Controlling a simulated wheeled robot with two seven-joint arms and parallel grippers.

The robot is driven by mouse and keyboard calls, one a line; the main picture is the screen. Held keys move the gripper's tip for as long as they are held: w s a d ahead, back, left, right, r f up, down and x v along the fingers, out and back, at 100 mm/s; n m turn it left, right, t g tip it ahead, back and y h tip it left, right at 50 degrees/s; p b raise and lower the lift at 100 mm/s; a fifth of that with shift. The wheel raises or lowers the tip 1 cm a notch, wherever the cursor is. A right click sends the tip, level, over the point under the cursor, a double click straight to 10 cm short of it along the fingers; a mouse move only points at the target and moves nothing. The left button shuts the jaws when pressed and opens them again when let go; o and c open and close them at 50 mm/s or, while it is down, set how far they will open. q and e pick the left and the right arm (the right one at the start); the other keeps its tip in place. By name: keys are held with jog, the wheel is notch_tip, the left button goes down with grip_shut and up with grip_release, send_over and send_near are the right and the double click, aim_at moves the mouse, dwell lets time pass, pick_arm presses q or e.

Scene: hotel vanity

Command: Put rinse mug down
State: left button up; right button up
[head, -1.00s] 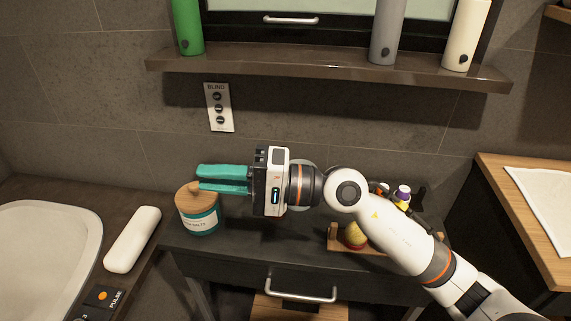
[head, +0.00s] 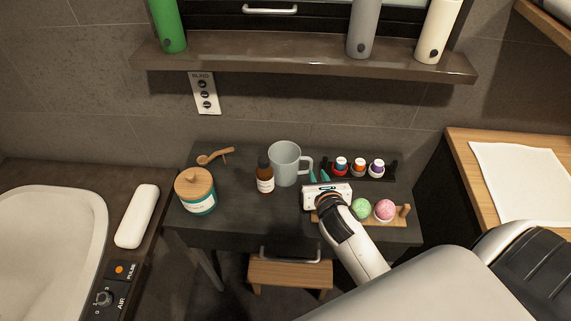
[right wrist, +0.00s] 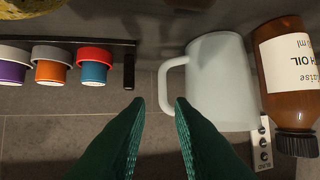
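The rinse mug (head: 284,165) is pale grey-blue and stands upright on the dark vanity table, with its handle to the right. My right gripper (head: 318,176) is just right of the handle, its teal fingers pointing toward it. In the right wrist view the fingers (right wrist: 158,103) are apart with nothing gripped between them. The mug (right wrist: 218,82) appears upside down there, its handle near the fingertips; whether they touch I cannot tell. My left gripper is not in view.
A brown oil bottle (head: 265,176) stands close left of the mug. A lidded jar (head: 196,191) and a wooden scoop (head: 214,157) are further left. Small coloured pots (head: 358,167) sit in a rack at right. Bath balls (head: 384,209) stand on a wooden holder in front.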

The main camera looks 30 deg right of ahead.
aim_at(311, 165)
jog(key=x, duration=0.8)
jog(key=shift+w+a, duration=0.15)
jog(key=shift+a, duration=0.05)
grip_shut()
